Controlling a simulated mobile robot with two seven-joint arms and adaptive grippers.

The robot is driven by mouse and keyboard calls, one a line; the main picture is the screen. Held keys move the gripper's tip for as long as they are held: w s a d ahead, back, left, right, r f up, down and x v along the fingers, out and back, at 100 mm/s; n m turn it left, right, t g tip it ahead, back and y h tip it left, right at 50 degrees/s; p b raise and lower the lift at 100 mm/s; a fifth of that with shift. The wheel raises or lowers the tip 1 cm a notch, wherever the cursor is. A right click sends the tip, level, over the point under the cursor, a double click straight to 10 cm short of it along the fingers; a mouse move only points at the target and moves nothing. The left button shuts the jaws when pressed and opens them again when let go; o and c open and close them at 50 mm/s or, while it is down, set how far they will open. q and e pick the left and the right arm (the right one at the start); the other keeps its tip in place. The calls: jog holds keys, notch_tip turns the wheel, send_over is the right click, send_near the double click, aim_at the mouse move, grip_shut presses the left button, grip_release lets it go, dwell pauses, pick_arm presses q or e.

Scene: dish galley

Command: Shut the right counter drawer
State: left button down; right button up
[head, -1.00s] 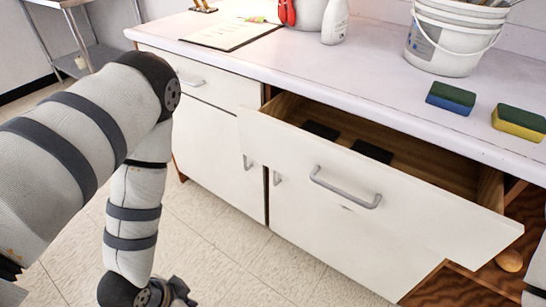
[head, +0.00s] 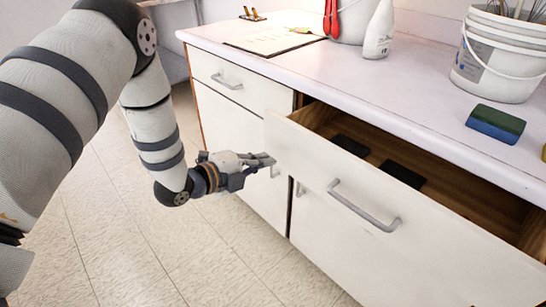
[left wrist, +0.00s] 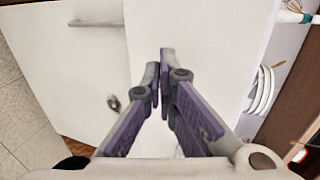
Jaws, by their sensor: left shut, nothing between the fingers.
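The right counter drawer (head: 440,250) stands pulled out from under the counter, its inside showing behind the white front. Its grey bar handle (head: 362,206) is on the front. My left gripper (head: 268,161) is shut and empty, with its fingertips near the left end of the drawer front in the picture; I cannot tell whether they touch it. In the left wrist view the closed fingers (left wrist: 166,56) point at white panels. My right gripper is not in view.
Two dark flat pieces (head: 403,174) lie in the drawer. The left drawer (head: 235,82) is shut. The counter top (head: 300,65) holds a white bucket (head: 492,62), a sponge (head: 495,123), a white bottle (head: 379,30) and a clipboard (head: 272,40). The tiled floor (head: 130,225) is clear.

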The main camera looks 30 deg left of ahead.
pick_arm(q)
jog(key=shift+w+d+r, duration=0.1)
jog(key=shift+w+d, duration=0.15)
jog(key=shift+w, duration=0.45)
jog(key=shift+w+d+r, duration=0.1)
jog(key=shift+w+d, duration=0.15)
jog(key=shift+w, duration=0.45)
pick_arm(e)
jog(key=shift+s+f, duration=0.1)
pick_arm(q)
jog(key=w+d+b, duration=0.1)
jog(key=w, duration=0.3)
jog(key=w+d+b, duration=0.1)
jog(key=w+d, duration=0.1)
jog(key=w, duration=0.2)
jog(key=w+d+b, duration=0.1)
jog(key=w+b, duration=0.1)
jog(key=w, duration=0.2)
jog(key=shift+w+d+f, duration=0.3)
jog(key=shift+w+d, duration=0.1)
jog(key=shift+w+r, duration=0.25)
jog(key=shift+r, duration=0.1)
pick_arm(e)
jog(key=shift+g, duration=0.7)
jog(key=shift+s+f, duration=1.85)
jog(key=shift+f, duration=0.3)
